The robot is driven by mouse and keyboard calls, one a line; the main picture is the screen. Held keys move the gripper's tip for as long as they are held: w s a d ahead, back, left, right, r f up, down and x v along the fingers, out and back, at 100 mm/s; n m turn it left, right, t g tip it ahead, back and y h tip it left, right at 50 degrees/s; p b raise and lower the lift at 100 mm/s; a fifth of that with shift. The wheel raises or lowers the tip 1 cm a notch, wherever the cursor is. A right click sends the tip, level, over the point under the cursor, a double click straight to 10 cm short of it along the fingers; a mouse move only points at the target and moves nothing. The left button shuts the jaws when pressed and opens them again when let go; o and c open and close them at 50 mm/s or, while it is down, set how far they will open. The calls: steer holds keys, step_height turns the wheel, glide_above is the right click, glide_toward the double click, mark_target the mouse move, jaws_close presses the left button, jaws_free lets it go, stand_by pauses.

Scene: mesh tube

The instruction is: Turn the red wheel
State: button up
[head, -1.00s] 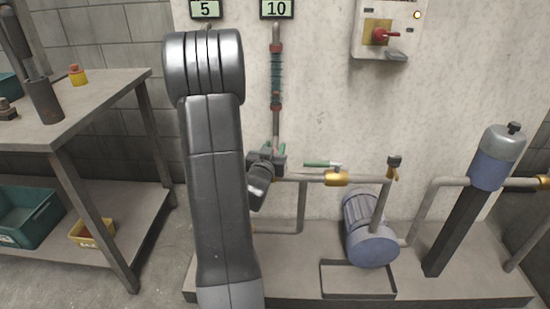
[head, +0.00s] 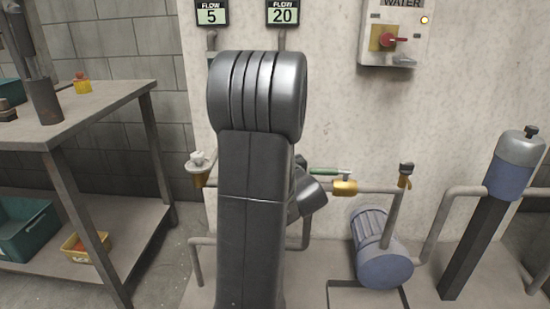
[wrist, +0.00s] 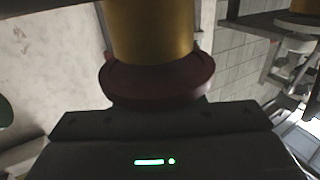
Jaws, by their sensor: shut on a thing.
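The red wheel (wrist: 158,82) is a dark red disc under a brass-coloured cylinder (wrist: 152,30) in the wrist view. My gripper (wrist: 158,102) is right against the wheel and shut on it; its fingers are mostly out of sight. In the head view my arm stands upright in the middle and hides the wheel and the grip. Only a dark wrist part of mine shows to the right of the arm.
Two flow displays read 5 (head: 211,14) and 20 (head: 283,14). A switch box (head: 391,38) hangs at upper right. A green-handled valve (head: 344,187), a blue-grey pump (head: 382,250) and a slanted cylinder (head: 512,165) stand right. A workbench (head: 115,98) is left.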

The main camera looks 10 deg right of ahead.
steer(key=shift+s+a+r+n+g+y+p, duration=0.15)
steer(key=shift+n+g+y+p, duration=0.25)
steer(key=shift+n+y+p, duration=0.55)
steer(key=shift+w+a+f+n+g+y+p, duration=0.1)
steer(key=shift+n+g+y+p, duration=0.4)
steer(key=shift+y, duration=0.95)
steer(key=shift+a+n, duration=0.1)
steer(key=shift+n, duration=0.25)
steer(key=o, duration=1)
steer(key=shift+s, duration=0.1)
steer(key=p+v, duration=0.3)
steer(key=v, duration=1)
steer(key=shift+s+d, duration=0.3)
